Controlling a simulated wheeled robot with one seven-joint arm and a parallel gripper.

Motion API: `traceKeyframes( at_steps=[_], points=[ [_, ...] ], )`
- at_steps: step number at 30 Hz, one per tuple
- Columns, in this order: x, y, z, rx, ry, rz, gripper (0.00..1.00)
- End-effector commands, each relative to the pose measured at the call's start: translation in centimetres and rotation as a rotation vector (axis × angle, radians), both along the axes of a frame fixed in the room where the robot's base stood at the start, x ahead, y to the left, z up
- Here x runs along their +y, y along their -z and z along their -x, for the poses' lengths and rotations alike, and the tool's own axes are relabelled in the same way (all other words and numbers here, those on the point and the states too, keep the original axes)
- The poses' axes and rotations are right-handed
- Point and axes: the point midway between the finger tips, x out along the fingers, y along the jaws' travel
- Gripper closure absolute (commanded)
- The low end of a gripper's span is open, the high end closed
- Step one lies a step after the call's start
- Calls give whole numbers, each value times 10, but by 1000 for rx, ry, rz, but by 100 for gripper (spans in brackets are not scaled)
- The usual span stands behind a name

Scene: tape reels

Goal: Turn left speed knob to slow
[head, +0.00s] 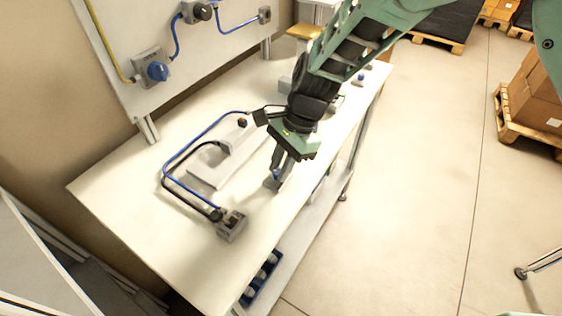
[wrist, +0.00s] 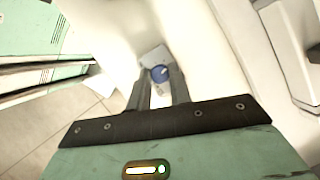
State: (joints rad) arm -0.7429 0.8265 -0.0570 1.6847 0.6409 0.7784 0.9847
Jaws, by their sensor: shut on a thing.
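A blue speed knob (wrist: 159,73) on a small grey base sits between my fingertips in the wrist view. A pale mark shows on its face, but its setting cannot be read. In the head view the knob's grey base (head: 271,184) stands near the front edge of the white bench (head: 130,215), and my fingers mostly hide the knob. My gripper (head: 278,174) reaches down from above and is shut on this knob; its fingers also show in the wrist view (wrist: 159,78).
A similar small blue knob (head: 361,77) stands farther along the bench. A grey connector box (head: 231,226) with blue and black cables lies to the left of my gripper, beside a pale flat plate (head: 208,174).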

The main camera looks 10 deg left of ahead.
Motion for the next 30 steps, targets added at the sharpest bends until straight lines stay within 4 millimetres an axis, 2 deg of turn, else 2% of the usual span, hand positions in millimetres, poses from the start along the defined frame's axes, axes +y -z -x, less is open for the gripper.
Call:
traceKeyframes(
  at_steps=[30],
  points=[
    [8,0,-3,-2,-962,-1,100]
  ],
)
